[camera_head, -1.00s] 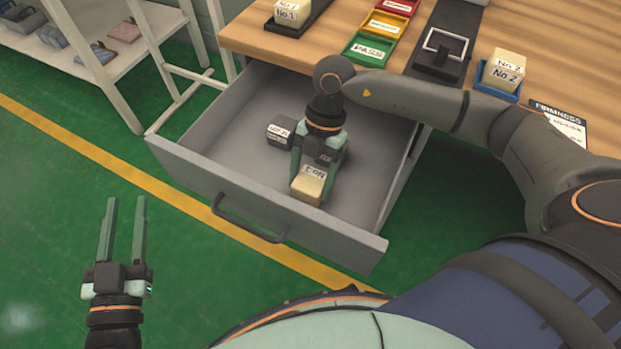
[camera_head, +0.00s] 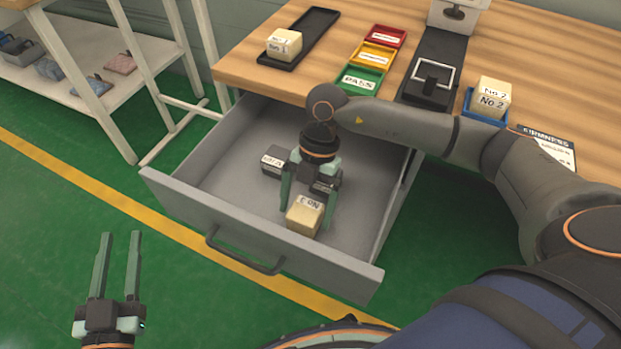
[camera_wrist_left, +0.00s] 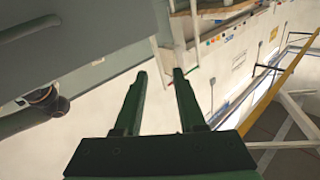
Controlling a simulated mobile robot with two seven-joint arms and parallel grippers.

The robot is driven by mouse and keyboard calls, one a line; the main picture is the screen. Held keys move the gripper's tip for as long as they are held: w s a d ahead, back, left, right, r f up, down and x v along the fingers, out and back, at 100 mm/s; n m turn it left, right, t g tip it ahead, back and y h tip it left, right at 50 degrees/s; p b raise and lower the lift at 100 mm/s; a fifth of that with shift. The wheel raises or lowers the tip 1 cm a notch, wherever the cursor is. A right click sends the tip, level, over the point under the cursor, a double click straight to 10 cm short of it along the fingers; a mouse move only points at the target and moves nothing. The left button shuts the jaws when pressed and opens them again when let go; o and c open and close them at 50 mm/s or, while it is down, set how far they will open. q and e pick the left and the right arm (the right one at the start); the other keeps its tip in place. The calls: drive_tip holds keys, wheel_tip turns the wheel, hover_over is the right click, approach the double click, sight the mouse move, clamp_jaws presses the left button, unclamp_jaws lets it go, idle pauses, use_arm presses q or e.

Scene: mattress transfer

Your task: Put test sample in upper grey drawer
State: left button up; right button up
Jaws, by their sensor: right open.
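The grey drawer (camera_head: 222,208) under the wooden table is pulled out. A cream test sample block with a "No" label (camera_head: 304,217) sits in it towards the front. My right gripper (camera_head: 307,210) points down into the drawer, its fingers spread on either side of the block. Its fingers look apart from the block, though light contact is hard to rule out. A grey block with a white label (camera_head: 273,161) lies further back in the drawer. My left gripper (camera_head: 117,238) is open and empty above the green floor at lower left. Its parted fingers also show in the left wrist view (camera_wrist_left: 160,80).
On the wooden table (camera_head: 345,20) are a black tray (camera_head: 312,25) with the No 1 block, red, yellow and green trays (camera_head: 359,82), a black device (camera_head: 430,85), and the No 2 block (camera_head: 493,97) in a blue tray. A shelf stands left.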

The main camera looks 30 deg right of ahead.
use_arm(q)
drive_tip(key=s+f+n+g+y+p, duration=0.1)
drive_tip(key=s+f+g, duration=0.1)
drive_tip(key=f, duration=0.4)
drive_tip(key=s+f+n+g+y+p, duration=0.1)
drive_tip(key=s+f+g, duration=0.1)
drive_tip(key=f, duration=0.5)
drive_tip(key=shift+a+f+g, duration=0.15)
drive_tip(key=shift+f+g, duration=0.15)
drive_tip(key=shift+g, duration=0.6)
use_arm(e)
drive_tip(key=v, duration=1.1)
drive_tip(key=shift+r, duration=0.2)
drive_tip(key=shift+c, duration=0.4)
